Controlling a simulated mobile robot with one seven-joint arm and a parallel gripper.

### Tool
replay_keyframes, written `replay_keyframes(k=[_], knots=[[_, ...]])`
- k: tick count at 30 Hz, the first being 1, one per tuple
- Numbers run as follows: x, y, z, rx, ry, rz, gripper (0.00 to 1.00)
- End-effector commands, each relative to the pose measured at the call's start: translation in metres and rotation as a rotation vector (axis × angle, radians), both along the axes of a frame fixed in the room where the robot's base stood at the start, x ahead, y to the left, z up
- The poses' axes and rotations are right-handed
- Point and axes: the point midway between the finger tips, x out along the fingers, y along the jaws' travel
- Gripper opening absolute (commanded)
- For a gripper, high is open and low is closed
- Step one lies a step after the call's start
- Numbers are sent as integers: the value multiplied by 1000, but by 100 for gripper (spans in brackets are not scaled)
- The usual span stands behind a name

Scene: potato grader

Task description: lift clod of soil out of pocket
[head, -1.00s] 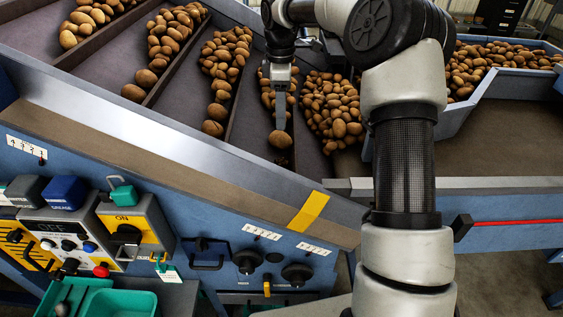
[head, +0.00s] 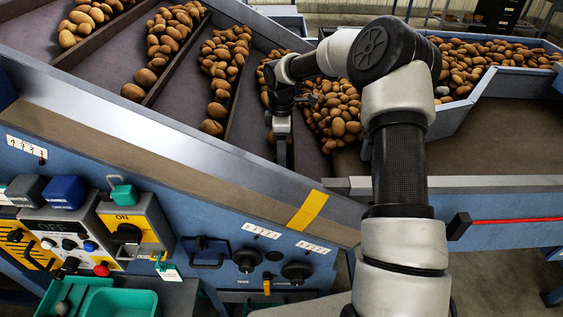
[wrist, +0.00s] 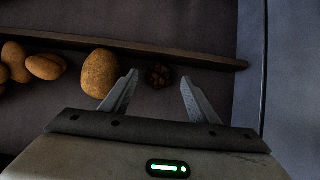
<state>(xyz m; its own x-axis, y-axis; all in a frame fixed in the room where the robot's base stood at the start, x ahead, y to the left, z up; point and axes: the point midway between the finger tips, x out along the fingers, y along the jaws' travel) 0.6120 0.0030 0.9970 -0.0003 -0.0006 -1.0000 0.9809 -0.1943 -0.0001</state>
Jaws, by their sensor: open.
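The clod of soil (wrist: 158,75) is a small, dark, rough lump on the pocket floor in the wrist view, close to the dark divider. My gripper (wrist: 159,79) is open, with one finger to each side of the clod in the picture and the clod near the tips. I cannot tell how high the tips are above the floor. A larger brown potato (wrist: 99,74) lies just left of the left finger. In the head view my gripper (head: 284,163) points down into the lower end of a pocket, and the clod is hidden there.
A dark divider (wrist: 150,51) runs behind the clod. More potatoes (wrist: 45,67) lie to the left. In the head view, potatoes fill the neighbouring pockets (head: 220,85), and the grader's metal front edge (head: 200,142) runs below. The pocket floor right of the clod is bare.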

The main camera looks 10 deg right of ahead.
Motion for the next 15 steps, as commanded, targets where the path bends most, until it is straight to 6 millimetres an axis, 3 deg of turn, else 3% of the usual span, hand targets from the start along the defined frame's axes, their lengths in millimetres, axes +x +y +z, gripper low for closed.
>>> replay_keyframes(k=[4,11,15], knots=[[-1,0,-20,1,1,-1,55],[0,0,-23,1,-1,-1,55],[0,0,-23,0,-1,-1,33]])
